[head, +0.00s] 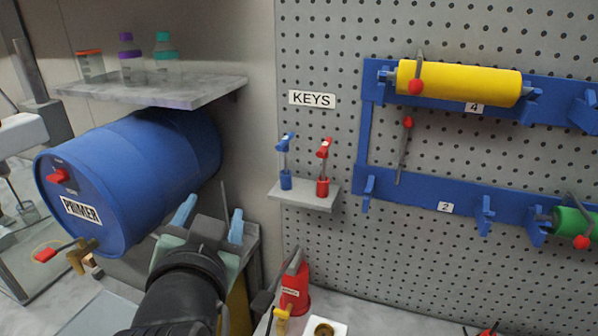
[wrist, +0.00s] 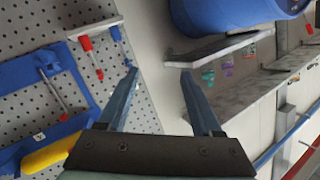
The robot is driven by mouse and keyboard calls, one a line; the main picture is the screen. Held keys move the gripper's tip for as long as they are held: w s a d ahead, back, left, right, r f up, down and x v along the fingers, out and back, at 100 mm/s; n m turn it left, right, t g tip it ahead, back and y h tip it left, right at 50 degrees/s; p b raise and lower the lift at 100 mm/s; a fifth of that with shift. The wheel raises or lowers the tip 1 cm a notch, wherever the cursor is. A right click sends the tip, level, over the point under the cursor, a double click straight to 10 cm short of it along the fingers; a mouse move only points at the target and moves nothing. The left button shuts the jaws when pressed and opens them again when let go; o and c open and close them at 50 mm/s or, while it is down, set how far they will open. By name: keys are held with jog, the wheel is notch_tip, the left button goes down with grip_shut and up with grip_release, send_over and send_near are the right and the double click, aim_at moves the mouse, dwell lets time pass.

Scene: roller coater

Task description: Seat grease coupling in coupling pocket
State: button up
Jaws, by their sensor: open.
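My gripper (head: 211,216) is open in front of the wall, below and right of the blue drum. Its two blue fingers are apart with nothing between them, as the wrist view (wrist: 158,75) also shows. A red grease tool (head: 295,287) with a dark lever stands on the bench at the bottom middle, right of my gripper. A small brass-yellow fitting (head: 282,319) shows at its lower front; it may be the grease coupling. Beside it is a white block with a brass ring (head: 323,329), cut by the lower edge; I cannot tell whether this is the coupling pocket.
A blue PRIMER drum (head: 140,180) with a brass tap lies at left under a shelf (head: 155,90) with bottles. The KEYS shelf (head: 305,196) holds a blue and a red key. A blue rack (head: 400,195) with yellow and green rollers hangs on the pegboard.

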jog(key=s+d+r+n+t, duration=0.1)
jog(key=s+d+r+t, duration=0.2)
jog(key=r, duration=0.6)
jog(key=s+d+r+n+t+h, duration=0.1)
jog(key=s+d+r+t, duration=0.3)
jog(key=r, duration=0.6)
jog(key=s+d+r+n+t+h, duration=0.1)
jog(key=s+d+r+t, duration=0.3)
jog(key=r, duration=0.6)
jog(key=shift+s+d+t, duration=0.25)
jog(key=shift+s+t, duration=0.25)
jog(key=shift+s, duration=0.35)
notch_tip(320, 180, down, 4)
jog(key=b, duration=0.4)
jog(key=shift+f, duration=0.2)
